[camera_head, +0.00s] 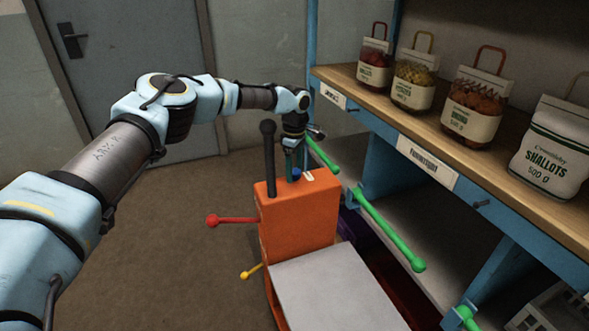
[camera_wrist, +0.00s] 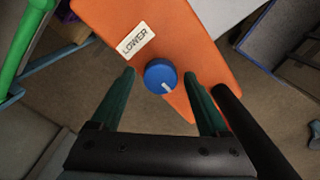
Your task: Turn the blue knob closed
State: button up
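The blue knob (camera_wrist: 160,76) sits on top of the orange housing (camera_wrist: 188,32), with a white pointer line on its face. A "LOWER" label (camera_wrist: 136,42) lies beside it. In the head view the knob (camera_head: 296,174) is small and partly hidden by my gripper (camera_head: 292,172), which points down just over the housing (camera_head: 300,222). In the wrist view my gripper (camera_wrist: 162,88) is open, with one green finger on each side of the knob and visible gaps between. I cannot tell the exact height of the fingertips over the housing.
A black lever (camera_head: 269,160) rises from the housing close to my gripper. A red-ended lever (camera_head: 230,220) and a yellow one (camera_head: 252,271) stick out left. A grey platform (camera_head: 335,290) adjoins the housing. A blue shelf with green handles (camera_head: 392,230) and sacks (camera_head: 474,108) stands right.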

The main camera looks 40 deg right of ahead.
aim_at(294, 171)
notch_tip(294, 171, up, 11)
jog(key=b, duration=0.2)
dwell(0.6)
jog(key=shift+f, duration=0.1)
